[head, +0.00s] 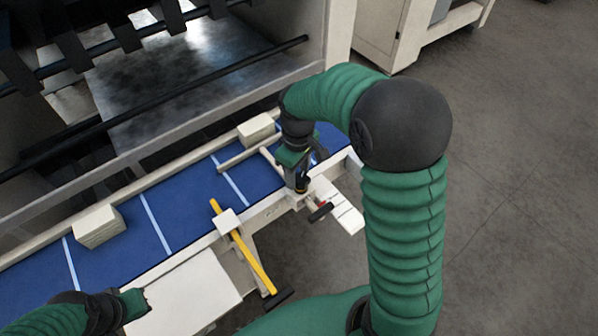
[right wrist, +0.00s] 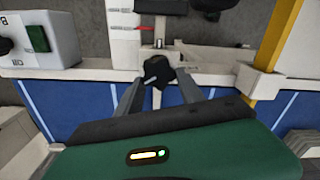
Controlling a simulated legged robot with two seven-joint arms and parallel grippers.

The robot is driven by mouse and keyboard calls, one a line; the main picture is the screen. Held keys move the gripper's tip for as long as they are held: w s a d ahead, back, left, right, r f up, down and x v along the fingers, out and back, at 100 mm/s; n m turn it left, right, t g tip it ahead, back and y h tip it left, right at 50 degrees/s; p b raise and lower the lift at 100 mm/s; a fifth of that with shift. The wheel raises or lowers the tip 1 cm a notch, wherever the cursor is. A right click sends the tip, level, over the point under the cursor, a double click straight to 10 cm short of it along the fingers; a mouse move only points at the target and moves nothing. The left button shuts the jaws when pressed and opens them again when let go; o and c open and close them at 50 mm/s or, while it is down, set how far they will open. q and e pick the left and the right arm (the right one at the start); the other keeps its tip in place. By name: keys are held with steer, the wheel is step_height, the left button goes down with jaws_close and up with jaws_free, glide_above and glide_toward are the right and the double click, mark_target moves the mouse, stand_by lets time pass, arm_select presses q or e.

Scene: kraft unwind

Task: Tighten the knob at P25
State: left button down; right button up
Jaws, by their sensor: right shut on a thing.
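In the right wrist view, a black knob (right wrist: 158,71) with a pale pointer mark sits on the beige rail, between the two grey fingers of my right gripper (right wrist: 158,82). The gripper is shut on the knob. In the head view my right gripper (head: 299,182) reaches down to the front rail of the blue belt, and the knob is hidden there. I cannot read a P25 label. Part of my left arm's end (head: 130,303) shows at the lower left; its jaws cannot be made out.
A yellow bar (head: 250,260) crosses the front rail left of my right gripper. The machine frame rises behind.

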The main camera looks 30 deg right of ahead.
arm_select(q)
steer(key=shift+w+a+f, duration=0.1)
steer(key=shift+a, duration=0.2)
arm_select(e)
steer(key=shift+s+a+f, duration=0.1)
steer(key=shift+s, duration=0.05)
arm_select(q)
steer(key=shift+d, duration=0.15)
